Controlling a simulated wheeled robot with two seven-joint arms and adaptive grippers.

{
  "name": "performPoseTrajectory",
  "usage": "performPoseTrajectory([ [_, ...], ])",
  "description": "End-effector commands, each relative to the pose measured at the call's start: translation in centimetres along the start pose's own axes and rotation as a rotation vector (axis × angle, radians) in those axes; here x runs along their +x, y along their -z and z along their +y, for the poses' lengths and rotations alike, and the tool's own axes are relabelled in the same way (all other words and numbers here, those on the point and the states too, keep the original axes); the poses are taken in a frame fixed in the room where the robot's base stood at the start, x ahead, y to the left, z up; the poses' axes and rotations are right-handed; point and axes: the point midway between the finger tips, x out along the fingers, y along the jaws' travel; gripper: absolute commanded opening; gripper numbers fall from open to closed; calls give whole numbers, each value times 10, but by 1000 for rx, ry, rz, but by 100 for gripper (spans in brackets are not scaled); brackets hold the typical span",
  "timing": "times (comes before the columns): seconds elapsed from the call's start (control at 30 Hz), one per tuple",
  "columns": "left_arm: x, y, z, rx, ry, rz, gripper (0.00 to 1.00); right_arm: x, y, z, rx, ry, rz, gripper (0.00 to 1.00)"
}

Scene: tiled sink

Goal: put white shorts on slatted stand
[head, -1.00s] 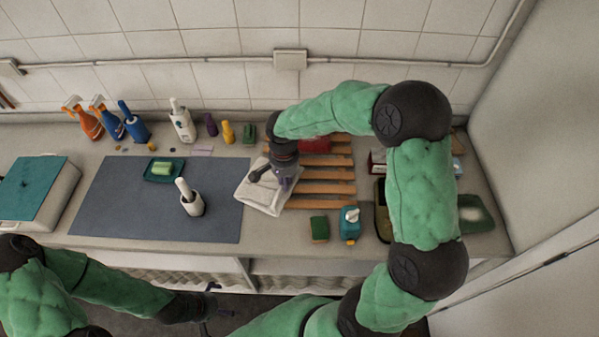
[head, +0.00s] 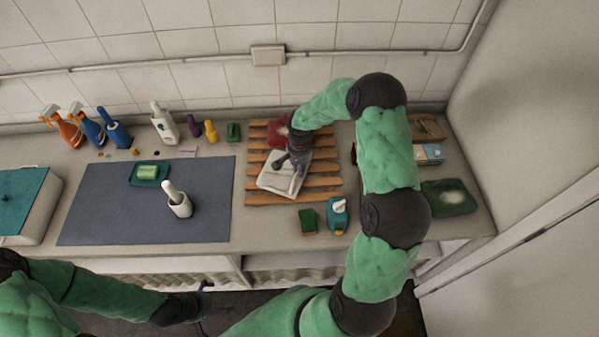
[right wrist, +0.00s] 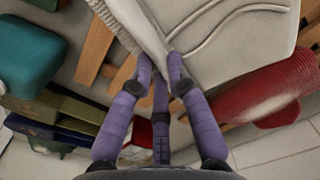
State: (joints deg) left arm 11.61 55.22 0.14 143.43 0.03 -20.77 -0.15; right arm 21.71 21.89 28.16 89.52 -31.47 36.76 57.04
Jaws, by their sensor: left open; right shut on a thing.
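The white shorts (head: 284,181), folded flat, lie over the middle of the slatted stand (head: 322,182), a set of orange-brown wooden slats. In the right wrist view the white cloth (right wrist: 215,40) fills the upper middle, with slats (right wrist: 95,50) showing beside it. My right gripper (head: 299,165) is on the shorts, its purple fingers (right wrist: 161,75) shut on a fold of the cloth. Whether the cloth's underside rests fully on the slats is hidden. My left gripper (head: 205,305) is open and empty, low in front of the counter.
A red item (head: 278,132) lies on the stand's back left, close to my right gripper. A green sponge (head: 308,221) and a teal bottle (head: 338,214) stand in front of the stand. A grey mat (head: 110,210) with a white-handled brush holder (head: 177,200) lies left.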

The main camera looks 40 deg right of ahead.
Motion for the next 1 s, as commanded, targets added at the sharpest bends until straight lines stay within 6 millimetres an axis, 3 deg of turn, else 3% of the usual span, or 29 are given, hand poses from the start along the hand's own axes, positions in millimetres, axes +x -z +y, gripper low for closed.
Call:
performPoseTrajectory([
  [0.2, -5, 0, 2, 0, 0, 0, 100, 28, 0, 0, 0, 0, 0, 0],
  [0.6, 0, 0, 0, 0, 0, 0, 100, 34, 0, 0, 0, 1, 1, 0],
  [0.63, 0, 0, 0, 0, 0, 0, 100, 34, 0, 0, 0, 0, 0, 20],
  [0.7, -1, 0, 0, 0, 0, 0, 100, 33, 0, 0, 0, 0, 0, 40],
  [1.0, -2, 0, 1, 0, 0, 0, 100, 33, 0, 0, 0, 0, 0, 41],
])
